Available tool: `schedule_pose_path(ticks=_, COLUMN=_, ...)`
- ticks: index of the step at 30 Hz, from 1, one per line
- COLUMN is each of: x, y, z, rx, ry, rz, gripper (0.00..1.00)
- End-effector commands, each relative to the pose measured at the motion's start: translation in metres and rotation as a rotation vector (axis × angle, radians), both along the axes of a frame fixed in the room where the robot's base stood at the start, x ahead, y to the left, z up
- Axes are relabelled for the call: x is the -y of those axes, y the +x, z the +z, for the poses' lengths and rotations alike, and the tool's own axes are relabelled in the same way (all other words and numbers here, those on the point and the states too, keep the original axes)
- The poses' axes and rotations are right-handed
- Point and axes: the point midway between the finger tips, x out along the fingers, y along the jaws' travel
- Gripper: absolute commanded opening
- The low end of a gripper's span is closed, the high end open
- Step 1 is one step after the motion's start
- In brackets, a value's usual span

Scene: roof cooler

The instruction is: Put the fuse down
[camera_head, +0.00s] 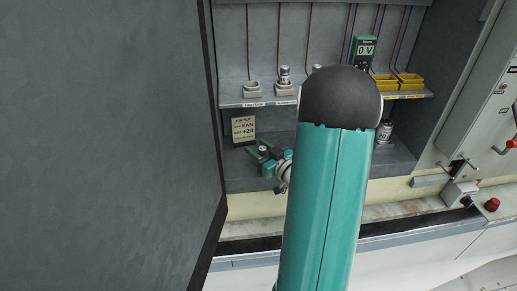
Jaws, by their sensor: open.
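My gripper (262,154) is open low in the cabinet, over the grey floor left of my arm. A small fuse-like cylinder (263,149) with a pale top is at its fingertips. It looks upright, but I cannot tell whether it touches the fingers or the floor. Another metal fuse-like cylinder (385,129) stands at right on the cabinet floor (402,155). A third cylinder (284,74) sits upright in a white holder (284,90) on the shelf. My arm hides the middle of the cabinet.
The shelf (235,97) also bears an empty-looking white holder (252,88), a green meter reading 0 V (364,50) and yellow trays (408,80). A FAN note (243,128) stands behind my gripper. A large grey door (100,140) blocks the left. Red knobs and levers are at right.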

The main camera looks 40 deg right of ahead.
Motion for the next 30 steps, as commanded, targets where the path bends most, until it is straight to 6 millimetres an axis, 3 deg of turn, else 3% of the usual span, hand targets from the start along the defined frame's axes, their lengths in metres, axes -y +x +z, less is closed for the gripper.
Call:
schedule_pose_path(ticks=4, x=0.000, y=0.001, z=0.004, rx=0.000, ry=-0.001, rz=0.000, gripper=0.45)
schedule_pose_path(ticks=8, x=0.000, y=-0.014, z=0.003, rx=-0.001, ry=0.000, rz=-0.003, gripper=0.45)
schedule_pose_path(ticks=21, x=-0.001, y=-0.103, z=0.003, rx=-0.001, ry=0.000, rz=-0.003, gripper=0.45)
schedule_pose_path(ticks=30, x=-0.002, y=-0.119, z=0.003, rx=0.000, ry=0.000, rz=0.000, gripper=0.45)
